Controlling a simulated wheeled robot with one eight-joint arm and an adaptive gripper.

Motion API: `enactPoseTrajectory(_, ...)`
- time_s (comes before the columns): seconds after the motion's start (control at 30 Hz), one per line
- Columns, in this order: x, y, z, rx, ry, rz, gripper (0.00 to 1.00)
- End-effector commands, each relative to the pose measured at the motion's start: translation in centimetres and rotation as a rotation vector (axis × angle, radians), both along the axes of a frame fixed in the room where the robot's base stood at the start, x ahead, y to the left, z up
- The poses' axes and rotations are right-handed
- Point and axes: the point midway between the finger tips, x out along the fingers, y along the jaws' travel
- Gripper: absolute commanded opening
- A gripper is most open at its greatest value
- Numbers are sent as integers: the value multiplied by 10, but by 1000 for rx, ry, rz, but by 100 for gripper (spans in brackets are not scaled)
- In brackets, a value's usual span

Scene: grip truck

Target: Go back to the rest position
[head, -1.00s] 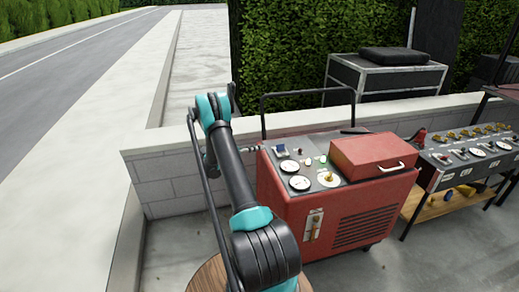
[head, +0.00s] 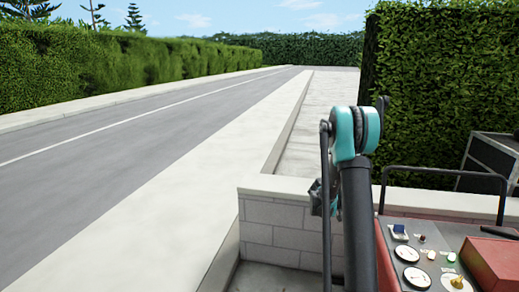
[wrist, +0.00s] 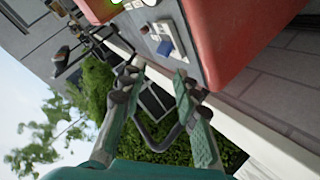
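My gripper (wrist: 155,78) shows in the wrist view with its two fingers spread apart and nothing between them. Behind the gap are a dark bar and the hedge. In the head view my arm stands upright right of centre, and the gripper is mostly hidden behind it, with a small dark part showing at its left. The red machine (head: 492,262) is at the lower right of the head view, to the right of my arm. Its red side (wrist: 245,40) and panel with a blue switch also show in the wrist view, apart from the fingers.
A low block wall (head: 272,232) runs behind the machine. A black handle bar (head: 445,171) rises from the machine close to my arm. A tall hedge (head: 440,100) and a dark case (head: 490,165) stand beyond the wall. The pavement (head: 200,185) and road at the left are clear.

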Motion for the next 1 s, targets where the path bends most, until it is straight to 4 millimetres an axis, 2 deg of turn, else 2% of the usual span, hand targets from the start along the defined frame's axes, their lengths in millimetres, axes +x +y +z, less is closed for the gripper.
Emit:
enactPoseTrajectory(0.2, -43, 39, 20, 189, 60, 135, 31)
enactPoseTrajectory(0.47, -103, 94, 31, 400, 108, 317, 31)
enactPoseTrajectory(0.73, -175, 157, 30, 598, 123, 518, 31)
enactPoseTrajectory(1.0, -249, 221, 17, 770, 104, 727, 31)
